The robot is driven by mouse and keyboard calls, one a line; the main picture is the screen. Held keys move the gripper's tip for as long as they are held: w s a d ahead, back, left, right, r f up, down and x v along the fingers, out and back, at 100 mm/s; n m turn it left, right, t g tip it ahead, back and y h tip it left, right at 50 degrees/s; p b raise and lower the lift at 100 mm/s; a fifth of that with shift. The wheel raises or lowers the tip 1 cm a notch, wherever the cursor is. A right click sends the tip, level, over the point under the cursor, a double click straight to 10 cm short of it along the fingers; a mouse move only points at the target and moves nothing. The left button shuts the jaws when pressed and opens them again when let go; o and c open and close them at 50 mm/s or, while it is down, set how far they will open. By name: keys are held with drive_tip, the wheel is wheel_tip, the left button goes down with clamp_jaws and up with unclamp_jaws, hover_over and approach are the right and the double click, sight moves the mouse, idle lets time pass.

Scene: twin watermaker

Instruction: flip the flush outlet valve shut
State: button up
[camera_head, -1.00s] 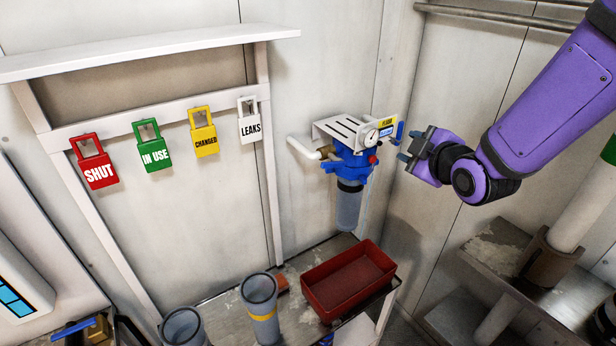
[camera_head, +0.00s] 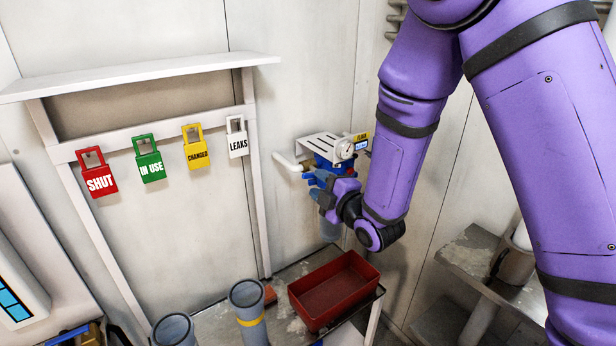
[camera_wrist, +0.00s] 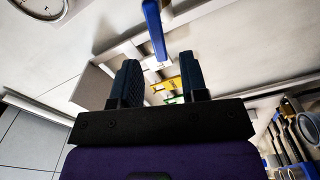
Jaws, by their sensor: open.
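The blue filter unit (camera_head: 322,163) hangs on the back wall under a white bracket, with a yellow label (camera_head: 360,138) beside its round gauge (camera_head: 345,149). My gripper (camera_head: 315,187) is in front of the unit and covers much of its body. In the wrist view, a blue lever (camera_wrist: 154,30) stands just beyond my gripper (camera_wrist: 160,66), roughly in line with the gap between the dark fingers. The fingers are apart with nothing between them. Contact with the lever does not show. The lever's pivot is out of the wrist view, and I cannot pick the lever out in the head view.
A red tray (camera_head: 333,290) sits on the bench below the unit, beside a grey cup (camera_head: 248,305). A white pipe (camera_head: 286,162) sticks out left of the unit. Coloured tags, such as the white LEAKS tag (camera_head: 237,140), hang on a rail to the left.

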sight(311, 177)
drive_tip(key=shift+x, duration=2.5)
drive_tip(key=shift+d, duration=0.1)
clamp_jaws()
